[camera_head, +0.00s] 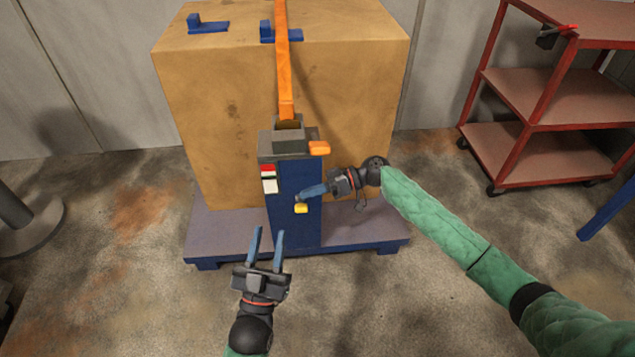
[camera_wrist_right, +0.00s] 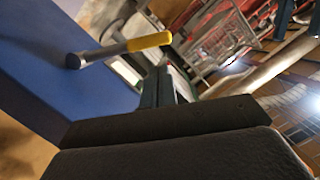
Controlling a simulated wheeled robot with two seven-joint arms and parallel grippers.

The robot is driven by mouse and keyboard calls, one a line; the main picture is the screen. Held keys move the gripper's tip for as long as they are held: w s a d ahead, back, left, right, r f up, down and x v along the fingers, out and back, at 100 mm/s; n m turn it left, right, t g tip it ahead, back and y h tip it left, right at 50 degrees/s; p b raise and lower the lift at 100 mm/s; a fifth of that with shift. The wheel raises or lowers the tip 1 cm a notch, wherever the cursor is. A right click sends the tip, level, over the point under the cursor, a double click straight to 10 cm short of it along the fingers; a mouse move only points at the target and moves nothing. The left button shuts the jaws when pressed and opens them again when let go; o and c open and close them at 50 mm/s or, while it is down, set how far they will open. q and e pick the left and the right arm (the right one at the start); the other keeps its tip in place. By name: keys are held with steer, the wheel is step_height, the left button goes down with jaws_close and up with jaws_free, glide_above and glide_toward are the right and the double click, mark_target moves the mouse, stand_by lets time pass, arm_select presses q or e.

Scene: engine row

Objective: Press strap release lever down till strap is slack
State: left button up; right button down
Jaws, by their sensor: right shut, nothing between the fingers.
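A lever with a yellow grip (camera_head: 301,208) sticks out from the front of a blue post (camera_head: 290,228). In the right wrist view its grey rod comes out of the blue face and ends in the yellow grip (camera_wrist_right: 150,41). My right gripper (camera_head: 304,194) is shut and empty, its fingertips just above the yellow grip in the head view. Whether they touch the lever I cannot tell. An orange strap (camera_head: 284,60) runs over a large brown crate (camera_head: 225,110) to a grey housing (camera_head: 285,147) and looks straight. My left gripper (camera_head: 268,232) is open and empty, lower left of the lever.
An orange-tipped part (camera_head: 319,148) sticks out of the housing's right side. A red-and-white label (camera_head: 268,178) is on the post. The crate stands on a blue-edged pallet (camera_head: 230,227). A red shelf cart (camera_head: 545,85) stands right. The floor in front is largely clear.

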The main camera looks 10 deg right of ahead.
arm_select(q)
steer(key=shift+s+r, duration=0.15)
steer(key=shift+r, duration=0.45)
arm_select(e)
steer(key=shift+s+a+f, duration=0.1)
steer(key=shift+s+f, duration=0.35)
steer(key=shift+f, duration=0.25)
arm_select(q)
steer(key=shift+a+r, duration=0.1)
